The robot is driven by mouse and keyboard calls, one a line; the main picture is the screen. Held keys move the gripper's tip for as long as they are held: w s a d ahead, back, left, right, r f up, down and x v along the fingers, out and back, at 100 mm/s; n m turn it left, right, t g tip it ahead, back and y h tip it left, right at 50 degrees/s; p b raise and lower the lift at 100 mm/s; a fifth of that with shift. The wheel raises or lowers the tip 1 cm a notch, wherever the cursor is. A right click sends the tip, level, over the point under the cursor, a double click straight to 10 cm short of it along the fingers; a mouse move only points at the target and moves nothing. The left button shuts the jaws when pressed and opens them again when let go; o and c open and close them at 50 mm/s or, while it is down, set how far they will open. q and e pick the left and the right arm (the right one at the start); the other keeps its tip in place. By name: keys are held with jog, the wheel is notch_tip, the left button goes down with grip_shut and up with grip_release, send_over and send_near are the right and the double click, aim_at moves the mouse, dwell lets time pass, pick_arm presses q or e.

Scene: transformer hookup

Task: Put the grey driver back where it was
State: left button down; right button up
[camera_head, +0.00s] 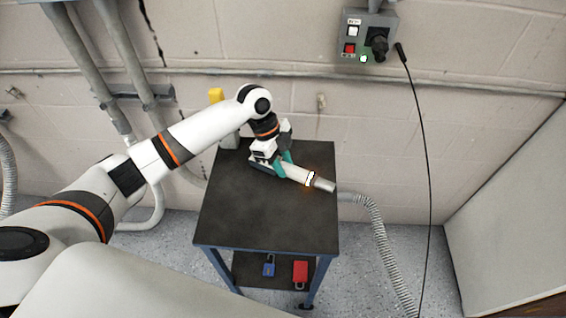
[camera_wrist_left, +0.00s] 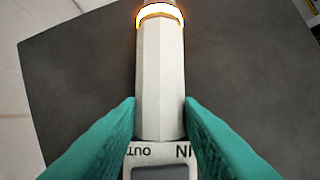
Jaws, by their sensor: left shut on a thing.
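My left gripper (camera_head: 282,167) is shut on the pale grey driver (camera_head: 298,174) over the back right part of the dark table top (camera_head: 265,220). The driver lies nearly level, its metal tip pointing right, with a glowing orange-white ring near the front. In the left wrist view, the teal fingers (camera_wrist_left: 160,118) press on both sides of its faceted body (camera_wrist_left: 160,75). Lettering reading "IN" and "OUT" shows at its near end. I cannot tell whether the driver touches the table. My right gripper is not in view.
A yellow-topped object (camera_head: 216,95) is partly hidden behind my arm. A wall box (camera_head: 354,50) has switches and a green light; a black cable (camera_head: 424,130) hangs beside it. A ribbed hose (camera_head: 378,225) runs right of the table. Blue (camera_head: 268,268) and red (camera_head: 300,271) padlocks sit below. The table's front is clear.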

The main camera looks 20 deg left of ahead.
pick_arm(q)
jog(key=shift+s+f, duration=0.1)
jog(key=shift+f, duration=0.3)
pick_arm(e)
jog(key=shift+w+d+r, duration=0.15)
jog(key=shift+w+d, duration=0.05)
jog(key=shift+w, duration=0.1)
pick_arm(q)
jog(key=c, duration=1.3)
grip_release()
jog(key=shift+o, duration=1.3)
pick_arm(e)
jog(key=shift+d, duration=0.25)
pick_arm(q)
jog(key=b+v, duration=0.1)
jog(key=v, duration=0.9)
jog(key=shift+a+r, duration=0.15)
jog(key=shift+r, duration=0.15)
jog(key=shift+a+r, duration=0.2)
jog(key=shift+r, duration=0.45)
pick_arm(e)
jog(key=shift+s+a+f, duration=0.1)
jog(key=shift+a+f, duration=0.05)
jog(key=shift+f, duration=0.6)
